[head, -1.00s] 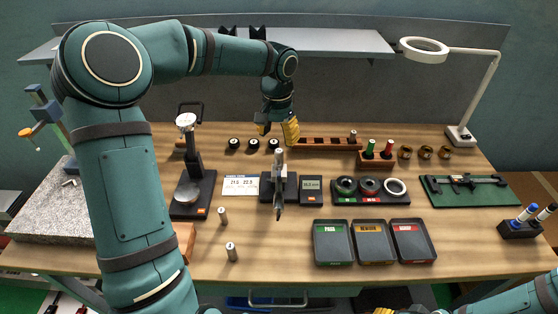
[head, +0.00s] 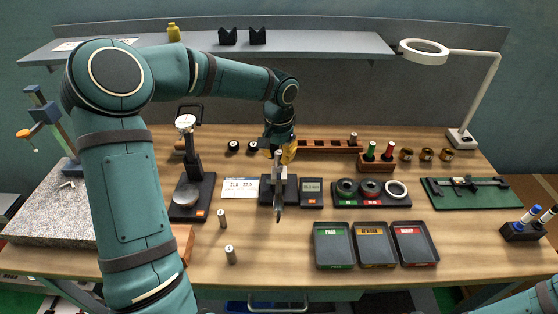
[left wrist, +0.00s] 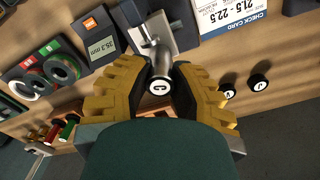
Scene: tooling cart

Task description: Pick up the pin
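A grey metal pin (head: 278,157) with a pale top shows at the upper end of the micrometer stand (head: 291,190) in the head view. In the left wrist view the left gripper (left wrist: 157,88) looks open, with a finger on each side of the pin and a gap showing. Contact is not clear. My right gripper is out of view; only its arm shows at bottom right.
Two more pins (head: 222,218) (head: 231,254) stand at front left. A dial gauge stand (head: 190,165), check card (head: 240,188), display box (head: 312,187) and ring tray (head: 371,201) flank the stand. Sorting trays (head: 334,263) lie in front. Bare wood surrounds the front pins.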

